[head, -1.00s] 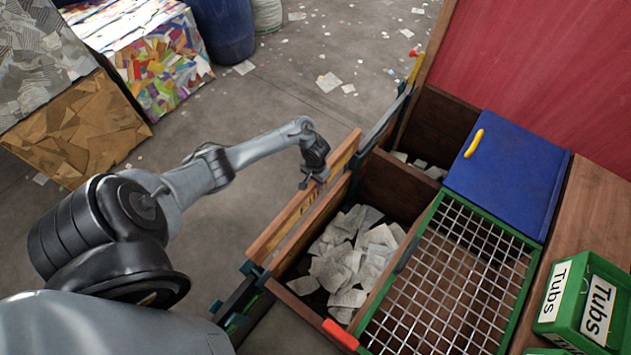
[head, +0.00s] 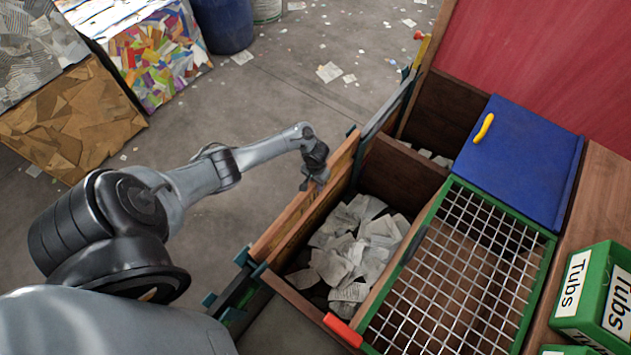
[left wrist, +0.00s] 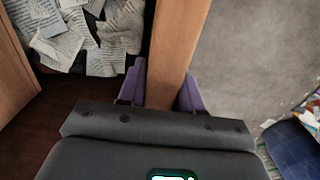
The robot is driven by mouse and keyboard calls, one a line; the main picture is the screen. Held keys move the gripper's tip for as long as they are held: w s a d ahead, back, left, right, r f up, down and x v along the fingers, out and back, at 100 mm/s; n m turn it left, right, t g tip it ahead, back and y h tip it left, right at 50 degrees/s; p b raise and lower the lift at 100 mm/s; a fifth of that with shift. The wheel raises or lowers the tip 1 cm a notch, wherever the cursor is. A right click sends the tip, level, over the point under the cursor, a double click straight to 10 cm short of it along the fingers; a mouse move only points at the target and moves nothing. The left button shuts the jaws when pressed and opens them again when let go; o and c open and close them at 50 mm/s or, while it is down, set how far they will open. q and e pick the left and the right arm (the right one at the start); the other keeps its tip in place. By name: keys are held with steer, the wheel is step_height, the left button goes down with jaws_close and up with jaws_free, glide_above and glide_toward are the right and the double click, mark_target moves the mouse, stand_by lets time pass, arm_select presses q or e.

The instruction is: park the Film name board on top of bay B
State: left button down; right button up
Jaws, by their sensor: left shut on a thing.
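A long wooden board (head: 292,220), which I take to be the Film name board, runs along the left side of the bay with papers; faint yellow lettering shows on its bay-facing side. My left gripper (head: 315,182) is shut on the board's top edge. In the left wrist view, the purple fingers (left wrist: 162,95) sit on both sides of the board (left wrist: 178,50). Teal brackets (head: 240,268) stand near the board's near end. I cannot tell whether it touches them, nor which bay is B. My right gripper is not in view.
Loose papers (head: 350,250) lie in the bay beside the board. A green-framed mesh cover (head: 455,260) and a blue lid (head: 520,160) cover areas to the right. Green Tubs boxes (head: 590,300) stand at the right edge. Open floor lies left of the board.

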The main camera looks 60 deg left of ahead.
mark_target(315, 192)
arm_select(q)
step_height(315, 192, down, 5)
steer(key=b, duration=0.3)
steer(key=shift+w, duration=0.1)
steer(key=shift+f+b, duration=0.35)
steer(key=shift+f, duration=0.35)
steer(key=shift+f+b, duration=0.4)
steer(key=shift+b, duration=0.1)
steer(key=c, duration=0.8)
jaws_free()
steer(key=shift+r, duration=0.1)
steer(key=shift+o, duration=0.6)
step_height(315, 192, up, 9)
steer(key=p, duration=0.4)
steer(key=shift+r, duration=0.85)
